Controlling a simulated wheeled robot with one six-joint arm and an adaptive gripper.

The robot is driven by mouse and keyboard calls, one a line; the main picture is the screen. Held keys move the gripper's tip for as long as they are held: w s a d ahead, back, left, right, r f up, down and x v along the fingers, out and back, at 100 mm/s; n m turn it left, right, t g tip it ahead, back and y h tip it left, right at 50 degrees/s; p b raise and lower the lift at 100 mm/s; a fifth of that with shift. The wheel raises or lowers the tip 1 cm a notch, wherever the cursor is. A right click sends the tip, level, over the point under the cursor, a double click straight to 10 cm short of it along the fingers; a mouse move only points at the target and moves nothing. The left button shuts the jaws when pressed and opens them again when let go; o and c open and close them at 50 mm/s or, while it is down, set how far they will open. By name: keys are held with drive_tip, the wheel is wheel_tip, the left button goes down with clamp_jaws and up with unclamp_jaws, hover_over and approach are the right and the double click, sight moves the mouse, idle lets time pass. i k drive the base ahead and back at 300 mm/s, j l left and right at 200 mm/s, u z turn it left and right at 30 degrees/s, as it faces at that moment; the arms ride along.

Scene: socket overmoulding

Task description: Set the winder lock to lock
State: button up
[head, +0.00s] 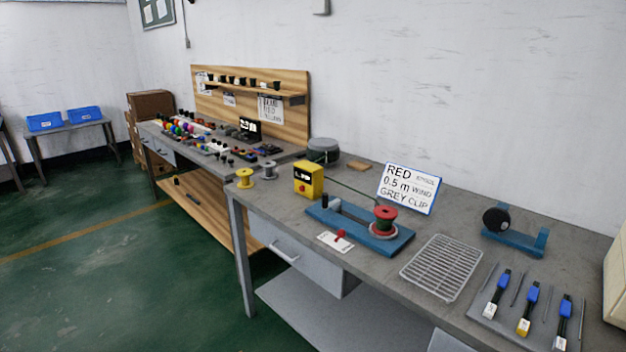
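The winder is a blue base (352,232) on the grey workbench, with a red spool (385,216) standing upright at its right end. At its front left edge lies a small white plate (330,246) with a red knob or lever (341,235) on it; this looks like the winder lock. The plate's lettering is too small to read, so I cannot tell which setting it shows. A yellow box (308,179) with a dark display and a red button stands behind the base's left end. My gripper is not in view.
A wire rack (442,267) lies right of the winder, and a tray (530,310) with several blue-handled tools is at the front right. A sign (409,188) reads red, 0.5 m, grey clip. Two spools (245,178) stand left. Green floor (130,290) is open at left.

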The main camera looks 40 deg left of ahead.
sight(342, 233)
drive_tip(key=u, duration=1.65)
